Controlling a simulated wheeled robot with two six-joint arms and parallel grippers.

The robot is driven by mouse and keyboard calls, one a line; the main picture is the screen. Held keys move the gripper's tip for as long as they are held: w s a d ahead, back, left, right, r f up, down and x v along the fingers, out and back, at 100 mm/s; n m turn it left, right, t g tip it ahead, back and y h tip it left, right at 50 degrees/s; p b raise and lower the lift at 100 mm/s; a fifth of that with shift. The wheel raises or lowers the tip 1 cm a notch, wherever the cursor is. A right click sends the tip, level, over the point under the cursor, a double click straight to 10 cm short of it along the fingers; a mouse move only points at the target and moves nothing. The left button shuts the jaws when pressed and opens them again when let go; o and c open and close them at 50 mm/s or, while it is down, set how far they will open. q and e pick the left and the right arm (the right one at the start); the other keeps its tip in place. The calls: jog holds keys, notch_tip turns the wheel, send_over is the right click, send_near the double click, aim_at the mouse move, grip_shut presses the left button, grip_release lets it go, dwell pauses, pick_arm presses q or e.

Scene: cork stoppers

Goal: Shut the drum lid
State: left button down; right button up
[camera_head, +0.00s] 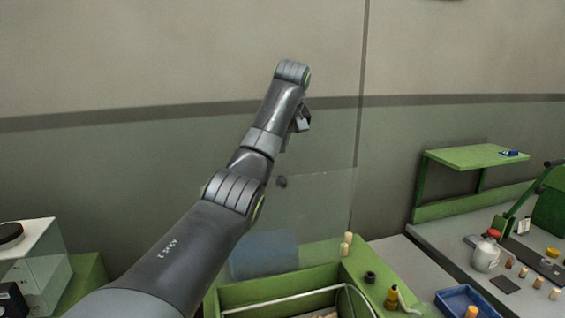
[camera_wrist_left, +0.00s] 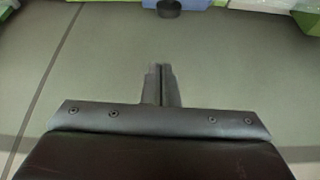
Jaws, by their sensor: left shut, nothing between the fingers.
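A clear panel (camera_head: 325,210), which looks like the drum lid, stands raised above a green box (camera_head: 285,285) at the bottom of the head view. A small dark knob (camera_head: 281,181) shows near its upper left, and a dark round piece (camera_wrist_left: 169,7), probably the same knob, shows at the top edge of the left wrist view. My left gripper (camera_head: 302,118) is above the panel in the head view, partly hidden by its own wrist. Its fingers (camera_wrist_left: 161,82) are together and empty in the left wrist view, apart from the dark piece. My right gripper is out of view.
A bench on the right carries a kettle-like pot (camera_head: 486,256), a blue tray (camera_head: 466,301) and several corks. A white case (camera_head: 35,262) is at left.

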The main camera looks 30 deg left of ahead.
pick_arm(q)
jog(key=p+x, duration=0.3)
jog(key=x, duration=0.5)
jog(key=s+d+p, duration=0.2)
jog(key=shift+s+d+f, duration=0.1)
jog(key=shift+s+d, duration=0.25)
